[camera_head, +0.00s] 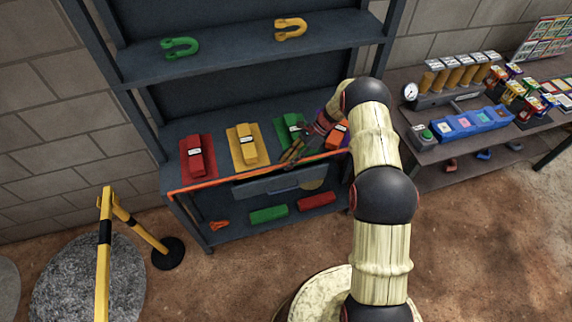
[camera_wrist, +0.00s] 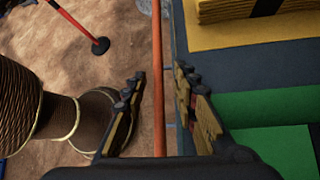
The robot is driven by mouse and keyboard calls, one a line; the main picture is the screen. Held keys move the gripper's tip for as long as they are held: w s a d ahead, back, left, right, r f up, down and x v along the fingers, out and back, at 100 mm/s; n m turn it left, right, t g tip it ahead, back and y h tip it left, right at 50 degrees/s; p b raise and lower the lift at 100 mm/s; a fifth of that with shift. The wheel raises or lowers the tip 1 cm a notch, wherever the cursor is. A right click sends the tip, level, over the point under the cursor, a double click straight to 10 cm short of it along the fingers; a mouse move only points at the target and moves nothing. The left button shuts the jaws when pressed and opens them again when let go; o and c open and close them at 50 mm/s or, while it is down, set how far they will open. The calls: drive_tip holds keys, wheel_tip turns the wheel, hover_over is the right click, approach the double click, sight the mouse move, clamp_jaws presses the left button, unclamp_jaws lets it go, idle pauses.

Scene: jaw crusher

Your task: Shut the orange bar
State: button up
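The orange bar (camera_head: 235,178) is a thin rod along the front edge of the shelf unit's middle shelf. It runs from the shelf's left corner toward the right, where my arm hides part of it. In the wrist view the bar (camera_wrist: 157,45) passes between the two fingers of my gripper (camera_wrist: 160,72), with a gap on both sides. My gripper (camera_head: 291,152) is open and empty, at the right part of the bar in the head view. I cannot tell how far the fingertips are from the bar in depth.
Red (camera_head: 197,157), yellow (camera_head: 242,146) and green (camera_head: 291,130) blocks lie on the shelf behind the bar. A grey drawer-like box (camera_head: 265,184) hangs below. A yellow barrier post (camera_head: 104,255) stands at left, a cluttered workbench (camera_head: 450,170) at right.

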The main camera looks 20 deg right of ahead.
drive_tip(key=s+v, duration=0.1)
drive_tip(key=v, duration=0.5)
drive_tip(key=shift+w, duration=0.5)
drive_tip(key=shift+d, duration=0.15)
drive_tip(key=shift+r, duration=0.1)
drive_tip(key=s+a+r+n+t+h+b, duration=0.1)
drive_tip(key=s+a+r+n+h, duration=0.3)
drive_tip(key=r, duration=0.9)
drive_tip(key=s+a+r+n+t+h+b, duration=0.15)
drive_tip(key=s+r+n, duration=0.45)
drive_tip(key=r, duration=0.7)
drive_tip(key=s+r+n+t+h+b, duration=0.1)
drive_tip(key=s+r+n+t, duration=0.1)
drive_tip(key=s, duration=1.1)
drive_tip(key=s+a+r+n+t+h+b, duration=0.1)
drive_tip(key=s+r+n+t+h+b, duration=0.1)
drive_tip(key=s+n, duration=0.5)
drive_tip(key=s+r+t, duration=0.1)
drive_tip(key=s+r, duration=0.1)
drive_tip(key=s, duration=0.4)
drive_tip(key=shift+a+r, duration=0.2)
